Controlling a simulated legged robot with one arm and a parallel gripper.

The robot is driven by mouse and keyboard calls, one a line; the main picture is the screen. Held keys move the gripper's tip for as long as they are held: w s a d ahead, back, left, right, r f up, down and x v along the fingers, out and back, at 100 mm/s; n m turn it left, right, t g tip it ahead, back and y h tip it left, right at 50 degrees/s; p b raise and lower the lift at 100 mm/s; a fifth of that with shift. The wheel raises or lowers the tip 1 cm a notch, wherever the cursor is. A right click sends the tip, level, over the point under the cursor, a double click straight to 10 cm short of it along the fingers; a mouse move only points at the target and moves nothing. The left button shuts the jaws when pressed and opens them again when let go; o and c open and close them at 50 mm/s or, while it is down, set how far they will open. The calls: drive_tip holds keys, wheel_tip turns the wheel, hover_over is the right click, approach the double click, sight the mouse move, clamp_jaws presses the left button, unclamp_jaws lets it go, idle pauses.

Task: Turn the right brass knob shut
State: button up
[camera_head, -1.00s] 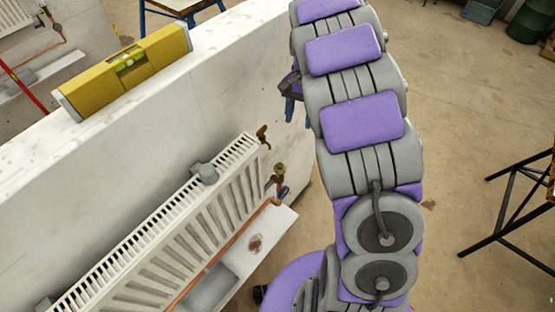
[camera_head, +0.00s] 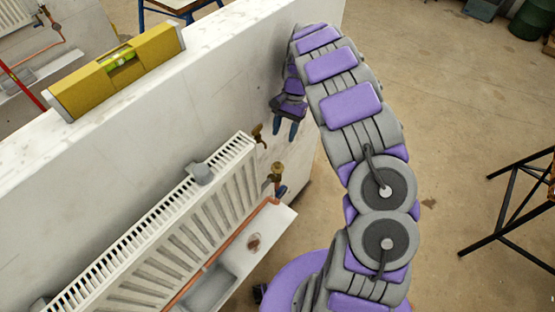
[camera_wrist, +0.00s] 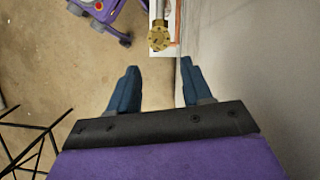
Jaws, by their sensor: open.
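The right brass knob (camera_head: 277,172) stands above the copper pipe, and a left brass fitting (camera_head: 258,134) sits close to the wall. My gripper (camera_head: 285,132) is open and empty, fingers pointing down, beside the wall and above the right knob in the picture. In the wrist view a round brass knob (camera_wrist: 159,37) lies ahead of the gap between the blue fingertips (camera_wrist: 160,66), apart from both. I cannot tell for certain which fitting this is.
The white wall (camera_head: 190,100) stands close beside my gripper, with a yellow spirit level (camera_head: 118,70) on top. The white radiator (camera_head: 165,230) runs along it above a ledge (camera_head: 275,228). A black trestle frame (camera_head: 510,205) stands at right on open floor.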

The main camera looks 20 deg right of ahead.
sight(277, 163)
drive_tip(key=b+x, duration=0.1)
drive_tip(key=x, duration=1)
drive_tip(key=shift+s+a+f, duration=0.15)
drive_tip(key=shift+s, duration=0.05)
drive_tip(key=shift+d, duration=0.3)
drive_tip(key=shift+c, duration=0.4)
drive_tip(key=shift+a, duration=0.2)
drive_tip(key=c, duration=0.4)
clamp_jaws()
